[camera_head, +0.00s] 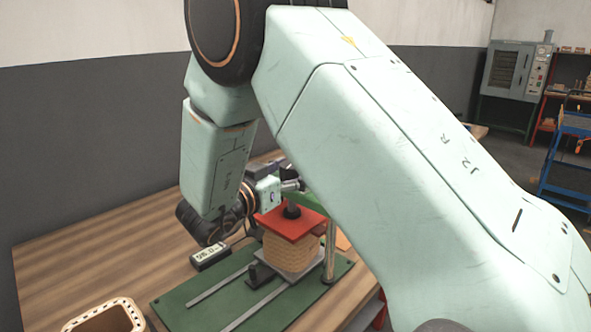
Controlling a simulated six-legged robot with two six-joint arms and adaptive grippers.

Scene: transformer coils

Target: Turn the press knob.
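The press stands on a green base plate (220,305) on the wooden table. Its red plate (290,222) sits on top of a tan coil (290,252), and a dark spindle (292,211) meets the plate from above. A green crossbar (312,204) and a metal post (329,255) show at its right. The press knob cannot be made out; my arm covers much of the area above the crossbar. My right gripper (291,182) is just above the spindle, small and partly hidden, so its opening and any contact are unclear. My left gripper is not in view.
A small digital display (210,256) lies left of the press. A tan open box (105,318) is at the table's front left. The left of the wooden table (95,245) is clear. A grey oven (507,70) and a blue cart (568,150) stand far back right.

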